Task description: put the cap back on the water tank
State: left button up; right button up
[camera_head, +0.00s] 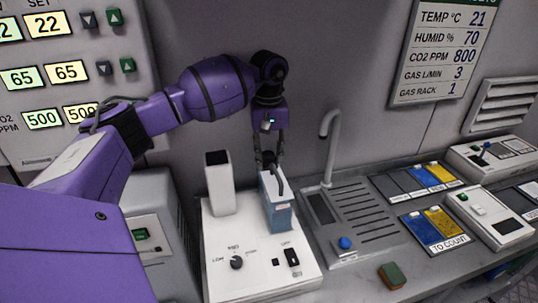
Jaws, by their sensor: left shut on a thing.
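The water tank (278,217) is a blue box with a pale upper part, upright over the white humidifier base (262,277). I cannot tell whether it rests on the base or hangs just above it. My left gripper (270,172) reaches down from above and is shut on the tank's top, with one dark finger across its near face. A small round blue piece (345,243) sits at the front of the grey sink plate; I cannot tell whether it is the cap or a button. My right gripper is not in view.
A white upright block (219,183) stands on the base left of the tank. A tap (330,140) rises behind the slotted sink plate (368,222). A green and brown block (392,275) lies on the front counter. Blue and yellow packets (437,228) lie right.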

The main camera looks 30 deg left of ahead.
aim_at(269, 154)
pick_arm(q)
jog(key=shift+s+d+f, duration=0.1)
jog(key=shift+s+f, duration=0.1)
jog(key=shift+f, duration=0.45)
jog(key=shift+s+d+f, duration=0.1)
jog(key=shift+s+f, duration=0.05)
jog(key=shift+f, duration=0.45)
jog(key=o, duration=0.8)
jog(key=shift+o, duration=0.2)
jog(key=shift+w+f, duration=0.2)
jog(key=shift+w, duration=0.05)
jog(key=shift+r, duration=0.2)
jog(key=shift+a+r, duration=0.1)
jog(key=shift+r, duration=0.2)
jog(key=shift+r, duration=0.25)
notch_tip(269, 154, up, 13)
jog(key=shift+b, duration=0.35)
jog(key=shift+w+f, duration=0.1)
